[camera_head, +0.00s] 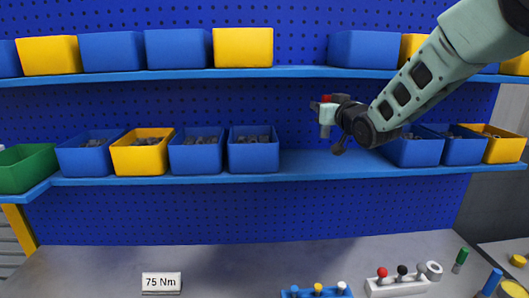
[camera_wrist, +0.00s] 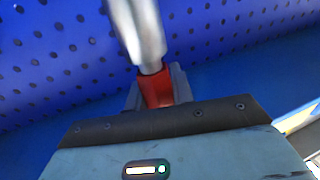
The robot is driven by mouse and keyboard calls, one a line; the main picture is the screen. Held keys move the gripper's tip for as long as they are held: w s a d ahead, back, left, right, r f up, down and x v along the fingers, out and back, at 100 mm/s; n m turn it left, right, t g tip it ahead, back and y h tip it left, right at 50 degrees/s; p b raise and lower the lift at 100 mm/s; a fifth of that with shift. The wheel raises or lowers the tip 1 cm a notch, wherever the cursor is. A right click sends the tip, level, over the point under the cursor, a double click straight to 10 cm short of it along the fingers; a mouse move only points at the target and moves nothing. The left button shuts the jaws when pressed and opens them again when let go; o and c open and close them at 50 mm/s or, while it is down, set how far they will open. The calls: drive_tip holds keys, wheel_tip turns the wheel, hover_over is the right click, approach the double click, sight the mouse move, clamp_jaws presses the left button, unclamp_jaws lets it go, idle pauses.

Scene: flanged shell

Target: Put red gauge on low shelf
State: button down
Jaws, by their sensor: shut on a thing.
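The red gauge (camera_wrist: 157,88) is between my gripper's fingers in the wrist view, with a pale metal shaft above its red part. In the head view its red end (camera_head: 326,98) shows small at the tip of my gripper (camera_head: 328,112). My gripper is shut on it. They are in front of the blue pegboard, above the low shelf (camera_head: 318,164) and below the upper shelf. The gauge appears clear of the low shelf. My fingers partly hide it.
The low shelf has a bare stretch between a blue bin (camera_head: 254,150) and another blue bin (camera_head: 412,149). The upper shelf (camera_head: 300,72) holds blue and yellow bins. On the bench below stand a white rack (camera_head: 398,287) with coloured knobs and a "75 Nm" sign (camera_head: 161,284).

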wheel_tip(320, 180, down, 9)
drive_tip(key=p, duration=0.4)
drive_tip(key=shift+r, duration=0.15)
drive_tip(key=shift+f, duration=0.4)
drive_tip(key=shift+f, duration=0.2)
drive_tip(key=c, duration=1.2)
unclamp_jaws()
drive_tip(key=shift+r, duration=0.15)
